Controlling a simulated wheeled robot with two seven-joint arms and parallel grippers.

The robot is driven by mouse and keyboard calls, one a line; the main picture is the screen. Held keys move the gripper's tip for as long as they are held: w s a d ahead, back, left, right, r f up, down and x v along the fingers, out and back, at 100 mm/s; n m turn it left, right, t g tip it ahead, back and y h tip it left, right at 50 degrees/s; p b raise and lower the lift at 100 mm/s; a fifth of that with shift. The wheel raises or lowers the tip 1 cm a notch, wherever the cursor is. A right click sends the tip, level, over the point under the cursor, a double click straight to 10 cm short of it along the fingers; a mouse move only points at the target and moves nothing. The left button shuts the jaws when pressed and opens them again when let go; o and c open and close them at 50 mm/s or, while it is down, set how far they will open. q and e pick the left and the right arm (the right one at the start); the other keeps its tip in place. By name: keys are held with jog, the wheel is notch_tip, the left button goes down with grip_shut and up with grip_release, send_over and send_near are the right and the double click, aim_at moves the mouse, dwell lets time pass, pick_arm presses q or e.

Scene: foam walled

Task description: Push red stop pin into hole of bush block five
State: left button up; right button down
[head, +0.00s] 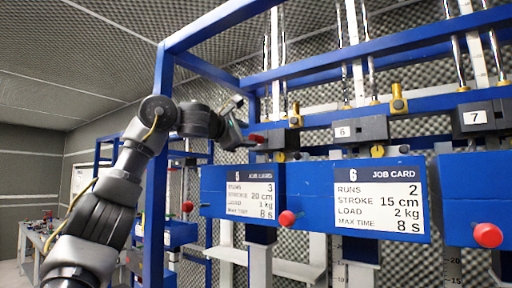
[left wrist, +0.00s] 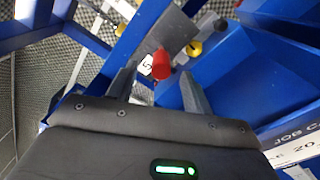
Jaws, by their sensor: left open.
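The red stop pin (head: 257,138) stands out at the front of grey bush block five (head: 276,138). In the left wrist view the red pin (left wrist: 161,65) shows beside the white number label (left wrist: 147,65) on the grey block (left wrist: 172,30). How deep the pin sits in the hole I cannot tell. My left gripper (head: 240,122) is at the block's left end, facing it. In the left wrist view my left gripper (left wrist: 158,84) is open, with the red pin between and just beyond its fingertips. My right gripper is out of view.
Blue job card boxes five (head: 211,181) and six (head: 317,205) stand below the blocks, with red knobs (head: 287,218) in front. Grey block six (head: 366,131) is to the right. A blue frame post (head: 158,200) stands close beside my left arm. A yellow knob (left wrist: 193,48) is near the pin.

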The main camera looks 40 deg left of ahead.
pick_arm(q)
jog(key=shift+s+b, duration=0.3)
jog(key=shift+s, duration=0.85)
